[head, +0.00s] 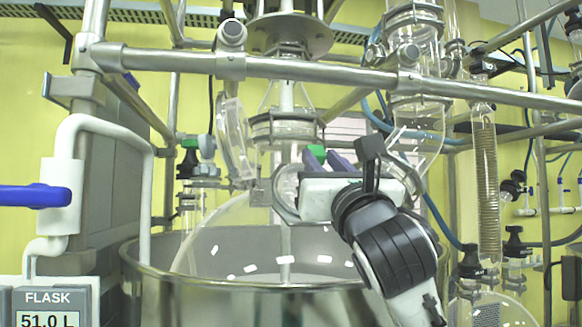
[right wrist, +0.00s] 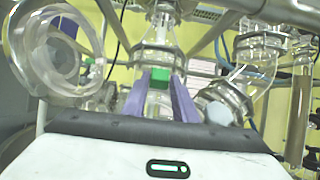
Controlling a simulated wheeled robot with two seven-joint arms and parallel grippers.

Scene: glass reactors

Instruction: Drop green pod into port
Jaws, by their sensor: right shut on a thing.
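The green pod (head: 316,151) is small and sits between the purple fingertips of my right gripper (head: 327,157), which is shut on it. The right wrist view also shows the green pod (right wrist: 160,74) between the purple fingers. The gripper is above the big round glass flask (head: 225,232), near its top and close to the central glass neck (head: 287,128). A wide round glass opening or lid (right wrist: 48,48) is at the upper left of the right wrist view. In the head view my gripper hides part of the flask top, and I cannot clearly make out the port. My left gripper is not seen.
The flask sits in a steel vessel (head: 250,290). A steel rail (head: 290,70) crosses above my gripper. Glass columns and a coil condenser (head: 487,180) stand to the right. A white pipe with a blue handle (head: 35,195) and a FLASK display (head: 47,308) are at left.

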